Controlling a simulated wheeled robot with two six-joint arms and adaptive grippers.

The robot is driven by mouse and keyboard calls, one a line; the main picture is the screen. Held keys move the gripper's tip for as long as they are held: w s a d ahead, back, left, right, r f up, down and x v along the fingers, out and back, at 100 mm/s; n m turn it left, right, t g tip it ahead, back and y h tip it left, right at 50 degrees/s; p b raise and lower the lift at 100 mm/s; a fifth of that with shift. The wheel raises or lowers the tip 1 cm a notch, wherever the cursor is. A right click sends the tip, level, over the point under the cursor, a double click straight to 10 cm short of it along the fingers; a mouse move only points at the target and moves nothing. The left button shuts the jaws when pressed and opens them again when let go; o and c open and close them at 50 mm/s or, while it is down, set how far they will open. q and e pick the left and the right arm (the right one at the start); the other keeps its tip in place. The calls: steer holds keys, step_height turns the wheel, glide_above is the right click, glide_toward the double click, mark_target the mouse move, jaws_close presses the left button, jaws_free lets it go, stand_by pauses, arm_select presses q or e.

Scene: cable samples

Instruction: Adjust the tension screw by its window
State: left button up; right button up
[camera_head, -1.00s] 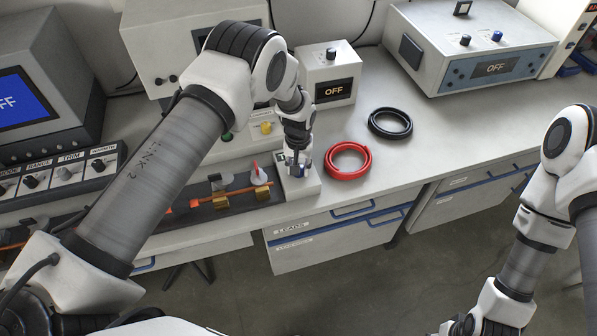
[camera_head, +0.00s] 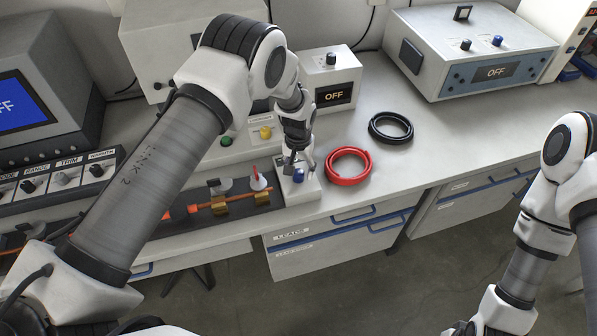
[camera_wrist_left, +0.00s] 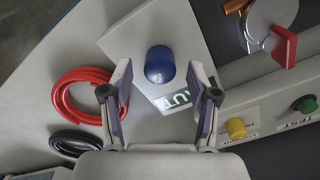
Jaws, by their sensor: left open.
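The tension screw shows as a blue round knob (camera_head: 298,176) on a small pale block (camera_head: 311,187) at the front of the bench. In the left wrist view the knob (camera_wrist_left: 159,64) stands between the fingertips, with space on both sides.
A red cable coil (camera_head: 348,168) lies just right of the block, and a black coil (camera_head: 390,126) lies behind it. A clamp rig with a red lever (camera_head: 258,178) is close on the left. A box reading OFF (camera_head: 333,78) stands behind.

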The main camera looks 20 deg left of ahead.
mark_target(299, 172)
arm_select(q)
step_height(299, 172, up, 10)
steer(key=shift+r, duration=0.1)
stand_by(0.4)
